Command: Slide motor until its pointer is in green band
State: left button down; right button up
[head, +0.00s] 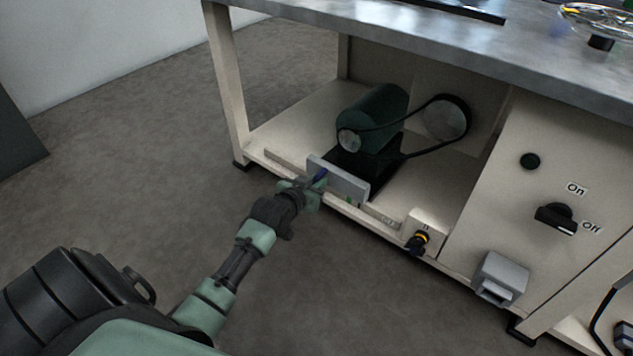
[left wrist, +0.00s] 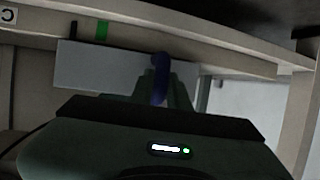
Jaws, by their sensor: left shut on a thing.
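The dark green motor (head: 378,112) sits on the low shelf under the bench. A grey plate (head: 340,182) with a blue handle (head: 321,174) stands at its front. My left gripper (head: 312,187) is shut on the blue handle, which also shows in the left wrist view (left wrist: 160,78). In that view the green band (left wrist: 102,31) is on the rail, above the grey plate (left wrist: 105,68). A black mark that looks like the pointer (left wrist: 74,29) is left of the green band, with a gap between them. My right gripper is out of view.
A belt (head: 420,101) runs from the motor to a pulley (head: 445,118). The floor (head: 150,170) at left is clear.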

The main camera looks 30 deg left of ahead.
aim_at(313, 172)
pick_arm(q)
jog(key=shift+a, duration=0.1)
jog(key=a+p, duration=0.1)
jog(key=a, duration=0.2)
jog(key=shift+w+a+r+p, duration=0.1)
jog(key=shift+r+p, duration=0.05)
jog(key=shift+p, duration=0.15)
jog(key=shift+a, duration=0.25)
jog(key=shift+f, duration=0.2)
jog(key=shift+d, duration=0.1)
jog(key=c, duration=1.4)
grip_release()
jog(key=shift+o, duration=0.2)
jog(key=shift+r, duration=0.1)
